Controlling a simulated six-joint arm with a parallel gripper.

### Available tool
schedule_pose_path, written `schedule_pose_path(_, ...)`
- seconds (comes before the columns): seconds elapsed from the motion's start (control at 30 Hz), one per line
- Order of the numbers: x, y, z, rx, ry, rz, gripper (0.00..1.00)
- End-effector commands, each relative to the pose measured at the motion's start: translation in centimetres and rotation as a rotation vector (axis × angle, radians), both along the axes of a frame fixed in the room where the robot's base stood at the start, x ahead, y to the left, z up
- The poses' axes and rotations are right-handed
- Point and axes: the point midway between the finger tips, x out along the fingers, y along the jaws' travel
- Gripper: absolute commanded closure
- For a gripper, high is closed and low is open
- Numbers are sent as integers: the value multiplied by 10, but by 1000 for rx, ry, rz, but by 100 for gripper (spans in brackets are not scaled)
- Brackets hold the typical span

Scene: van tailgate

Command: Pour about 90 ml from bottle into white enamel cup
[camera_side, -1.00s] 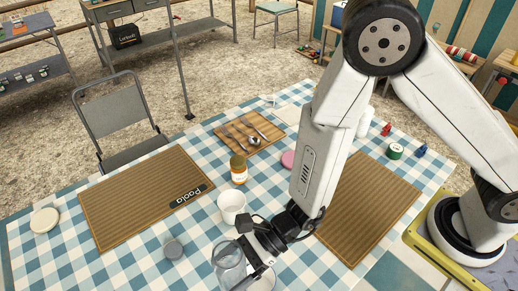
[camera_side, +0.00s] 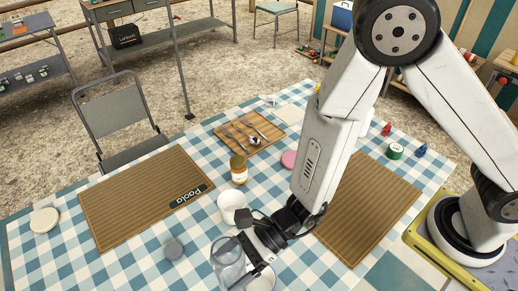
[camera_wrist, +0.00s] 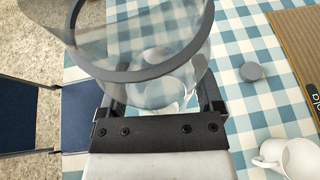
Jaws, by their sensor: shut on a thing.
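My gripper (camera_side: 251,256) is shut on a clear see-through bottle (camera_side: 226,262), with one finger on each side of it. In the wrist view the bottle (camera_wrist: 150,92) with its dark grey band lies between the fingers (camera_wrist: 165,105); any contents are hard to make out. In the side view the bottle is low in the picture, in front of the white enamel cup (camera_side: 231,206). The cup stands on the checked cloth, partly hidden by my wrist. In the wrist view the cup (camera_wrist: 298,160) shows at the lower right, apart from the bottle.
A grey round lid (camera_side: 174,248) lies left of the bottle. An orange-labelled jar (camera_side: 238,169) stands behind the cup. Brown mats (camera_side: 140,195) lie left and right. A wooden board (camera_side: 235,143) with cutlery and a pink disc (camera_side: 289,159) lie behind. Bare cloth surrounds the lid.

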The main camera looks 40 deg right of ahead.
Motion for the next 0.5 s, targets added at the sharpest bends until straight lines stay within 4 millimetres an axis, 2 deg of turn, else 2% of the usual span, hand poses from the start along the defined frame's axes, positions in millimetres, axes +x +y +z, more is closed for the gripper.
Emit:
schedule_pose_path(0.4, 0, 0, 39, 3, -3, 0, 98)
schedule_pose_path(0.5, 10, -8, 38, 5, -1, -4, 98)
